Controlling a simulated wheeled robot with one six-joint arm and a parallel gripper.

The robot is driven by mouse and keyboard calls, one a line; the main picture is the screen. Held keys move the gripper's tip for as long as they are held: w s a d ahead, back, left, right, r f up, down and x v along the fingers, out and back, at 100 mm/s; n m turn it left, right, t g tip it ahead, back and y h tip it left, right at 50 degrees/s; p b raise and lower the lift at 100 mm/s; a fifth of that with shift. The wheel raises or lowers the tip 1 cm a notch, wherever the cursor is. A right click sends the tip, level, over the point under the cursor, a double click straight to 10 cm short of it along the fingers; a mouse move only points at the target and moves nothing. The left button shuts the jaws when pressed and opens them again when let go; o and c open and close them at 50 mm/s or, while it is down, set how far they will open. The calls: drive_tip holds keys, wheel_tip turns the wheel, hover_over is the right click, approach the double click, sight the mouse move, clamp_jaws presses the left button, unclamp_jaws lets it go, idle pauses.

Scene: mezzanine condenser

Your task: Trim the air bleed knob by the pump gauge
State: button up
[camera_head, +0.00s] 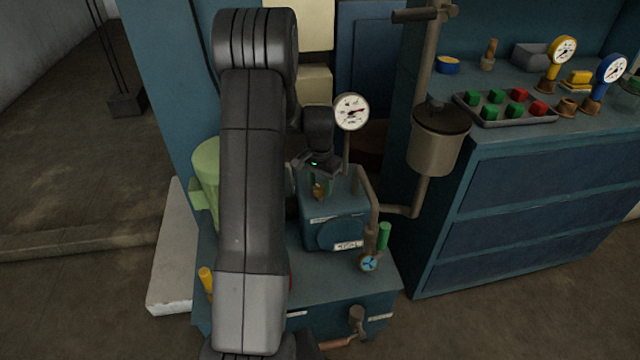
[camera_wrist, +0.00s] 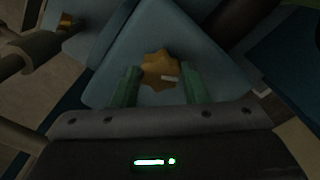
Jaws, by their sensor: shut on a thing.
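The air bleed knob (camera_wrist: 160,70) is a brass, lobed knob with a short white mark on its right side. It sits on the blue pump housing (camera_wrist: 125,38) in the wrist view. My gripper (camera_wrist: 156,86) has its two green fingers on either side of the knob, shut on it. In the head view my gripper (camera_head: 319,178) points down over the pump housing (camera_head: 338,225), with the brass knob (camera_head: 319,190) just under it.
A grey pot (camera_head: 438,138) on pipework stands right of the pump. A small blue valve wheel (camera_head: 369,263) and a green handle (camera_head: 384,236) are at the pump's front right. A blue cabinet (camera_head: 540,190) on the right carries a tray (camera_head: 505,121) of red and green blocks.

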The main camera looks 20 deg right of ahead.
sight(320, 187)
drive_tip(key=n+p, duration=0.1)
drive_tip(key=n, duration=0.3)
drive_tip(key=shift+r, duration=0.1)
drive_tip(key=shift+n+p, duration=0.3)
drive_tip(key=shift+n, duration=2.4)
drive_tip(key=o, duration=1)
drive_tip(key=shift+c, duration=0.2)
wheel_tip(320, 187, up, 14)
drive_tip(key=p, duration=0.2)
